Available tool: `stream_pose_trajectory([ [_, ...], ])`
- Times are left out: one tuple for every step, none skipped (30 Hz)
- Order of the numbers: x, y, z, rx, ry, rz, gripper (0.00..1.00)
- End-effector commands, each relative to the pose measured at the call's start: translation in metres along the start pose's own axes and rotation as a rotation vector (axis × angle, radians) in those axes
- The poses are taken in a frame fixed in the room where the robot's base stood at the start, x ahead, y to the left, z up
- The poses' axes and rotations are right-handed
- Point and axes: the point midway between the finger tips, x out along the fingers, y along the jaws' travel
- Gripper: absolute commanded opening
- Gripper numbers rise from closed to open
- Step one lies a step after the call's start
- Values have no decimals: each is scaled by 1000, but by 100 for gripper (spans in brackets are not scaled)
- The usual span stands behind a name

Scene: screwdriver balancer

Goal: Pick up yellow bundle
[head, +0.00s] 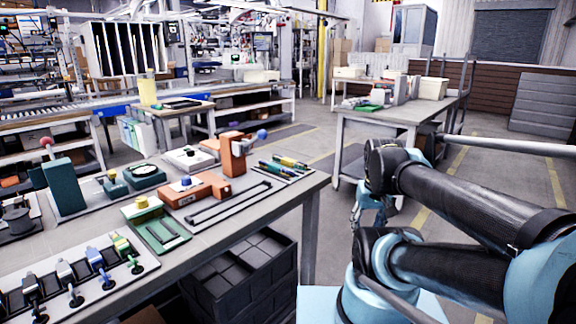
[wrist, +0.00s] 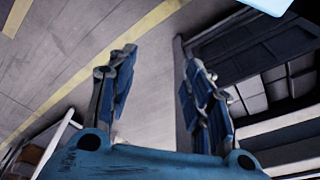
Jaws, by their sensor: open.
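A yellow-green piece (head: 122,246) stands at the right end of a row of clamp-like pieces on a pale tray at the bench's near left. It is the likeliest yellow bundle, but its shape is too small to be sure. Yellow-handled tools (head: 290,163) also lie at the bench's right end. My gripper (wrist: 158,78) is open and empty in the wrist view, its two blue fingers spread above the floor. In the head view my gripper is partly hidden by my arm, off the bench's right side and well apart from the yellow-green piece.
The workbench (head: 232,222) carries a green fixture (head: 155,226), an orange fixture (head: 195,190) and a dial device (head: 144,176). Dark crates (head: 245,280) sit under it. A second table (head: 400,112) stands behind. Open floor with yellow lines lies between.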

Motion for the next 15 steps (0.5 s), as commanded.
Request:
stream_pose_trajectory([
  [-9,-2,-10,-18,-3,-2,47],
  [-14,-2,-16,-32,-6,-3,47],
  [-22,-4,-25,-50,-11,-5,47],
  [-29,-6,-32,-67,-14,-7,47],
  [-36,-8,-40,-86,-19,-8,47],
  [-46,-11,-51,-113,-25,-11,47],
  [-54,-14,-61,-134,-29,-13,47],
  [-61,-16,-70,-156,-33,-15,47],
  [-70,-20,-82,-183,-39,-18,47],
  [-77,-22,-91,-205,-43,-20,47],
  [-83,-26,-100,-226,-48,-22,47],
  [-91,-30,-112,-253,-54,-25,47],
  [-97,-33,-122,-276,-59,-27,47],
  [-102,-37,-131,-296,-63,-29,47],
  [-110,-42,-144,-324,-68,-32,47],
])
